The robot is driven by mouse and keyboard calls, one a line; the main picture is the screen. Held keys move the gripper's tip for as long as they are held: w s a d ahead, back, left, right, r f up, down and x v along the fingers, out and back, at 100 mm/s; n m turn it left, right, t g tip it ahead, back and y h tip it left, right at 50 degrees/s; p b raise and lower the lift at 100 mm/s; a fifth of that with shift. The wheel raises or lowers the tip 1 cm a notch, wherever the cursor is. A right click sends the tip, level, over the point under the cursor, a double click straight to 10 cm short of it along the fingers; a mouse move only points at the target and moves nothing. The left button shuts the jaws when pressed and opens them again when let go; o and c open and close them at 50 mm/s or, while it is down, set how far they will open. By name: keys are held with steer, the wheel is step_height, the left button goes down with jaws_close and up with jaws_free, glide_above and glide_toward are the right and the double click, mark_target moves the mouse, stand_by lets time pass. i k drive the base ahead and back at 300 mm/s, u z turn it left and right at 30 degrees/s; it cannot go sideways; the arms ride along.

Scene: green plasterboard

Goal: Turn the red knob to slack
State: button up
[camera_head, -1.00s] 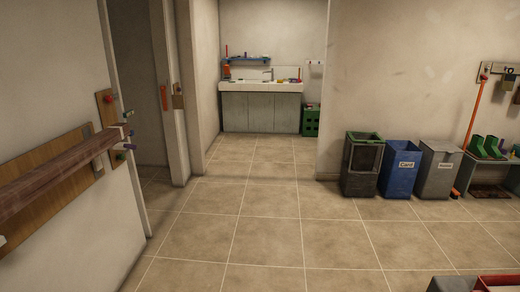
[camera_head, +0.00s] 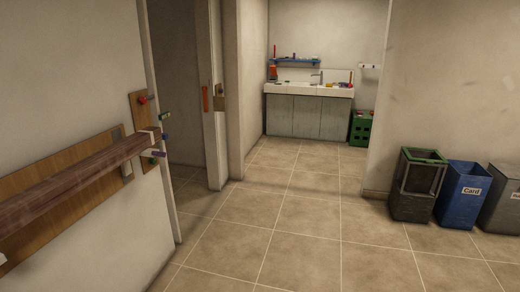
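A small red knob (camera_head: 142,100) sits near the top of a narrow upright wooden board (camera_head: 137,112) on the left wall, close to the door opening. It is small in the picture, and I cannot read its setting or any marking. Just below it, the end of a long dark wooden beam (camera_head: 80,175) covers part of the board. My gripper is not in view.
Small green (camera_head: 165,115), blue (camera_head: 165,136) and purple (camera_head: 155,153) pieces stick out near the beam's end. The tiled floor (camera_head: 300,225) is clear. A sink unit (camera_head: 308,112) stands at the back. A black-and-green bin (camera_head: 415,185) and blue bin (camera_head: 462,195) stand at right.

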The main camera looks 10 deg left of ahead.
mark_target(143, 100)
steer(key=u, duration=0.4)
steer(key=i, duration=0.75)
steer(key=u, duration=0.85)
steer(key=i, duration=0.6)
steer(key=u, duration=0.7)
steer(key=i, duration=0.5)
steer(key=u, duration=0.2)
